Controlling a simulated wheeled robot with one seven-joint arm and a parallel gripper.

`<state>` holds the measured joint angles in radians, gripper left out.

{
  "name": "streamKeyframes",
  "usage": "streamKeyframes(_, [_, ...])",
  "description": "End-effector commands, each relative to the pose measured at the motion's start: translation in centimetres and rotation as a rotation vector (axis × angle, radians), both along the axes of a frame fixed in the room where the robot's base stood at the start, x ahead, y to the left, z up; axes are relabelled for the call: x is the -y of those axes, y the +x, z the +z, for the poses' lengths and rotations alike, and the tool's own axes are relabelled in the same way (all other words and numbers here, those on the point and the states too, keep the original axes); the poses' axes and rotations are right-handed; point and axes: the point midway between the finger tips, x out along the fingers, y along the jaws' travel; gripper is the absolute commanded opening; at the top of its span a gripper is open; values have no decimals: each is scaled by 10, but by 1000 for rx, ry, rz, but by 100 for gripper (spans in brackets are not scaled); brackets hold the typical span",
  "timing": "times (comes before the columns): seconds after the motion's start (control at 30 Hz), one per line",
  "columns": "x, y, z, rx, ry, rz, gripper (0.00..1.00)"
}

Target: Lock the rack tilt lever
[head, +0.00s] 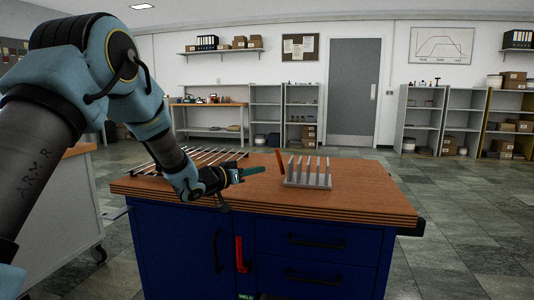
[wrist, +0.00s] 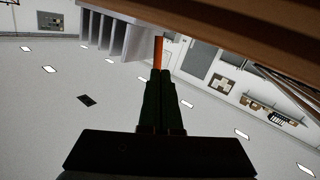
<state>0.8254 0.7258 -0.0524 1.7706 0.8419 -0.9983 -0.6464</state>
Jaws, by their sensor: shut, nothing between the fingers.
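The grey rack (head: 308,183) with several upright plates stands on the wooden bench top. An orange-red lever (head: 281,163) rises at its left side, nearly upright, its top leaning slightly left. My gripper (head: 258,171) is left of the lever, low over the bench, its green fingers pointing right at it. A small gap shows between fingertips and lever. In the wrist view my gripper (wrist: 160,72) has its fingers together and empty. The lever (wrist: 158,50) appears straight beyond the fingertips, beside the rack's plates (wrist: 112,33). The lever's lower end is hidden there behind the fingers.
The bench top (head: 370,205) is clear to the right and in front of the rack. A slatted metal grille (head: 205,155) lies at the back left. A red handle (head: 240,255) is on the blue cabinet front (head: 185,245). Shelves stand far behind.

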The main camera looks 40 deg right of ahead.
Motion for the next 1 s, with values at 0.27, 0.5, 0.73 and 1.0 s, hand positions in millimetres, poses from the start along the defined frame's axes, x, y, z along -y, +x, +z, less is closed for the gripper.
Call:
streamKeyframes(0.27, [-16,11,3,-771,-98,-2,0])
streamKeyframes(0.5, [-29,18,6,-1298,-157,-39,0])
streamKeyframes(0.73, [-35,21,7,-1549,-179,-68,0])
streamKeyframes(1.0, [-13,20,10,-1577,-181,-76,0])
